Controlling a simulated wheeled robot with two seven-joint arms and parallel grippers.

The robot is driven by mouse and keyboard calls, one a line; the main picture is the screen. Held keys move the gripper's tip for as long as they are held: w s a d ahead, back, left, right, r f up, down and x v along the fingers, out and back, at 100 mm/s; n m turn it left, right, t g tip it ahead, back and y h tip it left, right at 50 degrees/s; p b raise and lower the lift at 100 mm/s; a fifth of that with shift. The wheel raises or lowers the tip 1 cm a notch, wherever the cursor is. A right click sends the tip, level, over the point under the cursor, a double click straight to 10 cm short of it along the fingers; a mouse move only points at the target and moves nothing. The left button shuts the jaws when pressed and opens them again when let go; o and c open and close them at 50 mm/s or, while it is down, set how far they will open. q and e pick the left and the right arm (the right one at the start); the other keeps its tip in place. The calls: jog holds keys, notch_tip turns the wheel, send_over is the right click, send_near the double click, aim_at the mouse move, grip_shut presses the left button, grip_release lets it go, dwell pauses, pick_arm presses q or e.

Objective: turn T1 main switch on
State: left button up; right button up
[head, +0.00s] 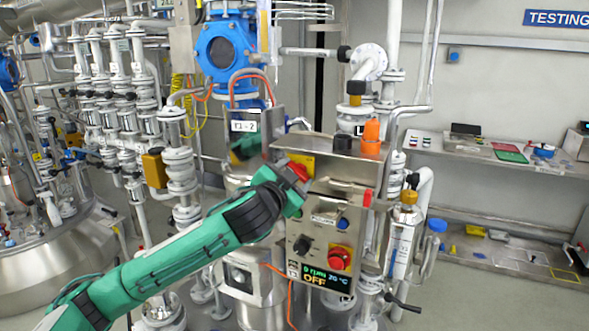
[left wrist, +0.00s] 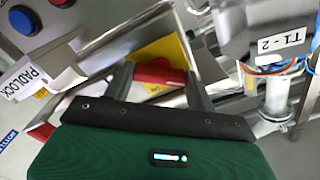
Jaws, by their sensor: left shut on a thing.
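The main switch is a red handle (head: 299,171) on a yellow plate (head: 303,158), on the steel control box (head: 322,222) in the middle of the head view. My left gripper (head: 297,181) reaches the switch from the lower left. In the left wrist view the red handle (left wrist: 153,74) sits between the two grey fingers, with the yellow plate (left wrist: 158,50) behind it. My left gripper is shut on this handle; its exact angle is partly hidden. The box's display (head: 322,278) reads 0 rpm, 20 °C and OFF. My right gripper is not in view.
Below the switch, the box carries a black knob (head: 303,245), a large red button (head: 340,259), a blue button (head: 343,224) and a PADLOCK label (left wrist: 26,80). Pipes and valves crowd the left. An orange bottle (head: 371,138) stands on the box. A shelf (head: 480,155) is at right.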

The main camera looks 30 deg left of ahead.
pick_arm(q)
jog(key=shift+m+p, duration=3.15)
jog(key=shift+m, duration=2.35)
jog(key=shift+f, duration=0.1)
jog(key=o, duration=1)
jog(key=shift+r, duration=0.2)
